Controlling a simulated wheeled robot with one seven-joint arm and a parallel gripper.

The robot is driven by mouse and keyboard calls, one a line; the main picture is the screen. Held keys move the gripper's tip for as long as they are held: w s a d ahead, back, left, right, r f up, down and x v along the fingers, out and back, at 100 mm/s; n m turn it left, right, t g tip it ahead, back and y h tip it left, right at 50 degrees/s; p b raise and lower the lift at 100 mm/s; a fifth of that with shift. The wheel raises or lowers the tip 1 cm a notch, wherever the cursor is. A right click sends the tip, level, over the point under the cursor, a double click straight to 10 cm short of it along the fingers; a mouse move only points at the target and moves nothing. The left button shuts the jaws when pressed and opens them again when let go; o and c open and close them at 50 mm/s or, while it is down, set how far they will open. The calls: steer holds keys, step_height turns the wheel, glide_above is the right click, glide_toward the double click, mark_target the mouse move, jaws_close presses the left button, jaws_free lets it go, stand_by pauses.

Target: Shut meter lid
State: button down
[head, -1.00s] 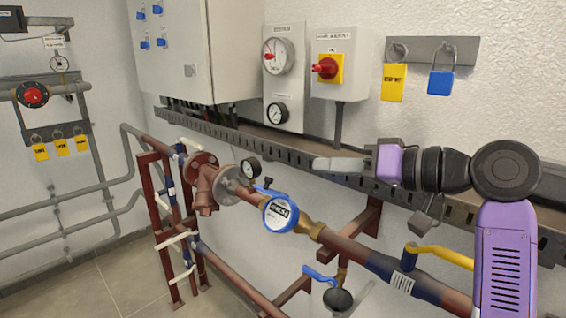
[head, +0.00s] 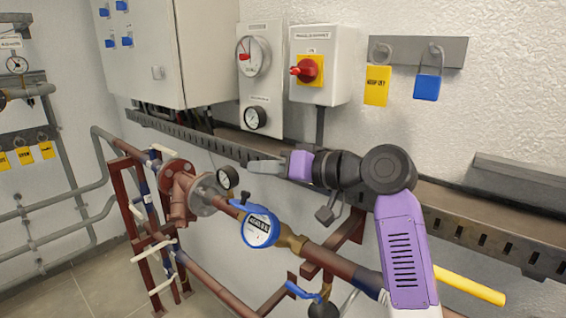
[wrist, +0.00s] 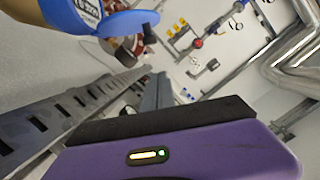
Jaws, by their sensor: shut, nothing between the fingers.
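The water meter (head: 258,230) is a round blue-rimmed dial on the red-brown pipe, left of centre below my gripper in the head view. Its blue lid (head: 236,204) stands open at the dial's upper left, seen nearly edge-on. In the wrist view the lid (wrist: 118,22) shows larger at the top, beside the numbered meter face (wrist: 88,12), which is cut by the frame edge. My gripper (head: 264,167) is shut and empty, pointing left, above the meter and apart from the lid in the head view. Its fingers (wrist: 150,92) also show in the wrist view.
A small black gauge (head: 228,177) stands close behind the meter. A slotted metal rail (head: 225,150) runs along the wall behind my gripper. A blue-handled valve (head: 303,292) and a yellow lever (head: 470,285) are lower right. The wall panels are above.

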mark_target(245, 209)
steer(key=shift+s+a+f, duration=0.15)
steer(key=shift+s+f, duration=0.1)
steer(key=shift+f, duration=0.3)
steer(key=shift+s+a+f, duration=0.15)
steer(key=shift+s+f, duration=0.15)
steer(key=shift+f, duration=0.25)
steer(key=shift+s+a+f, duration=0.15)
steer(key=shift+s+f, duration=0.1)
steer(key=shift+f, duration=0.3)
steer(key=shift+f, duration=0.1)
steer(key=s+f+n+b, duration=0.1)
steer(key=a+n+h+b, duration=0.1)
steer(key=shift+s+a+f+n+t+b, duration=0.15)
steer(key=shift+s+f+n+t+b, duration=0.15)
steer(key=shift+s+f+n+t, duration=0.1)
steer(key=shift+s+a+f+n+t+b, duration=0.15)
steer(key=shift+s+a+f+n+b, duration=0.2)
steer(key=shift+n+b, duration=0.2)
steer(key=shift+s+a+f+n+t+b, duration=0.1)
steer(key=shift+s+f+n+t+b, duration=0.1)
steer(key=shift+f+n+b, duration=0.35)
step_height(245, 209, down, 7)
steer(key=n+t+h+b, duration=0.1)
steer(key=n+t+b, duration=0.1)
steer(key=n+b, duration=0.5)
steer(key=shift+s+a+h+b, duration=0.3)
steer(key=shift+s+a+b, duration=0.1)
steer(key=shift+b, duration=0.55)
steer(key=shift+d+f, duration=0.1)
steer(key=shift+f, duration=0.05)
